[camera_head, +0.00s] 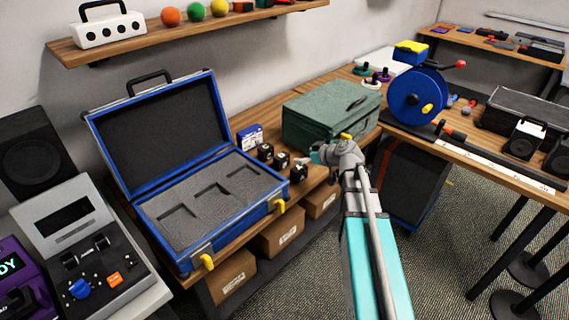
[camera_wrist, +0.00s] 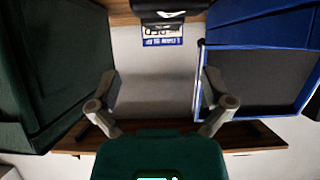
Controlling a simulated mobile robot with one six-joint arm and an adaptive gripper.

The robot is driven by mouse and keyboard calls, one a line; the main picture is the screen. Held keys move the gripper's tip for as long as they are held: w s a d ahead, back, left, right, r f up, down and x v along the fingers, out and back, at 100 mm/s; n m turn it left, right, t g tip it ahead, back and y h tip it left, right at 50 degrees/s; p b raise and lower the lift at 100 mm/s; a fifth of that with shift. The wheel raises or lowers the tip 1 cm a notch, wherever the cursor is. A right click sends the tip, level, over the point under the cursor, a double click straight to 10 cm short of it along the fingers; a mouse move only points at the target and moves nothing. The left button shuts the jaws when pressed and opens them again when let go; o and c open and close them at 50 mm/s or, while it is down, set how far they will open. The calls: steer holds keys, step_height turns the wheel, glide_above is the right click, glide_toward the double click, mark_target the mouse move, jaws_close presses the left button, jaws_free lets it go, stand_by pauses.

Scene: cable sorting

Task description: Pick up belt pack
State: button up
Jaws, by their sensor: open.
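Small black belt packs stand in a row on the wooden bench between the blue case and the green case; in the head view the nearest belt pack (camera_head: 298,172) is close to my gripper (camera_head: 318,155). Others stand behind it toward the wall. In the wrist view my gripper (camera_wrist: 160,80) has its two fingers wide apart with nothing between them. A black object (camera_wrist: 170,12), probably a belt pack, shows at the top edge of that view, partly cut off. In the head view the fingers are small and hard to make out.
The open blue case (camera_head: 215,200) with foam cutouts lies to the left. The closed green case (camera_head: 310,120) stands behind my gripper. A blue and white box (camera_head: 249,137) is near the wall. A blue cable reel (camera_head: 415,95) sits to the right, and a shelf (camera_head: 190,35) hangs above.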

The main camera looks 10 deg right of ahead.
mark_target(284, 156)
steer(key=b+x, duration=0.2)
steer(key=x, duration=0.3)
steer(key=shift+w+f, duration=0.1)
steer(key=shift+f, duration=0.05)
steer(key=shift+w+a+f, duration=0.1)
steer(key=shift+w+a, duration=0.2)
steer(key=b+x, duration=0.2)
steer(key=x, duration=0.2)
steer(key=shift+f+b, duration=0.2)
steer(key=shift+b, duration=0.15)
steer(key=shift+w+a+f, duration=0.15)
steer(key=shift+w+a, duration=0.2)
steer(key=shift+w, duration=0.05)
